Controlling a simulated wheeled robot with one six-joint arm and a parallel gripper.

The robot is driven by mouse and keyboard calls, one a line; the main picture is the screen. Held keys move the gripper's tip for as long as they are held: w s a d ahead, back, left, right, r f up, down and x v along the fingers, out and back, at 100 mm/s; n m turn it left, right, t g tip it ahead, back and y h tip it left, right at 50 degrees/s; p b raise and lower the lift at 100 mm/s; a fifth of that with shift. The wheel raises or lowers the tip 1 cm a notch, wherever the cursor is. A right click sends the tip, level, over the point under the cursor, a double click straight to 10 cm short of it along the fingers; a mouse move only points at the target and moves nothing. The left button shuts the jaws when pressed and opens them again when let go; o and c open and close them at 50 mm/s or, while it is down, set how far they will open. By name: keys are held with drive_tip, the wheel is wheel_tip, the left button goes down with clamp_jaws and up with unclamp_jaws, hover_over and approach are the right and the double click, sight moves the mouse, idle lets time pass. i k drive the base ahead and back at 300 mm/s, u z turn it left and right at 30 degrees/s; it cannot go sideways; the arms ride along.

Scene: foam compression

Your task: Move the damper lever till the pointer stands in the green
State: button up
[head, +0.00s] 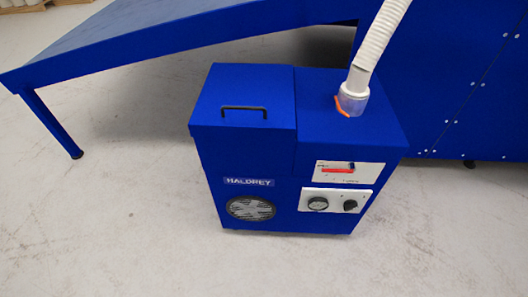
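The blue HALDREY unit (215,165) stands on the floor in the middle of the head view. A small orange lever (342,106) sits at the hose collar (353,98) on top of the unit, slanting down to the right; it looks like the damper lever. A round dark-rimmed gauge (317,204) is on the lower white front panel. Its pointer and any green zone are too small to make out. My gripper is not in view.
A white ribbed hose (376,45) rises from the collar. A black knob (350,205) is right of the gauge, below a white panel (365,172) with a red-orange strip. A lid with a black handle (244,109) is at left. Blue machinery (440,90) stands behind. The front floor is clear.

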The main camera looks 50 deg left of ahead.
sight(337, 171)
drive_tip(key=u, duration=1.55)
drive_tip(key=k, duration=0.65)
drive_tip(key=z, duration=0.75)
drive_tip(key=i, duration=1.05)
drive_tip(key=u, duration=0.1)
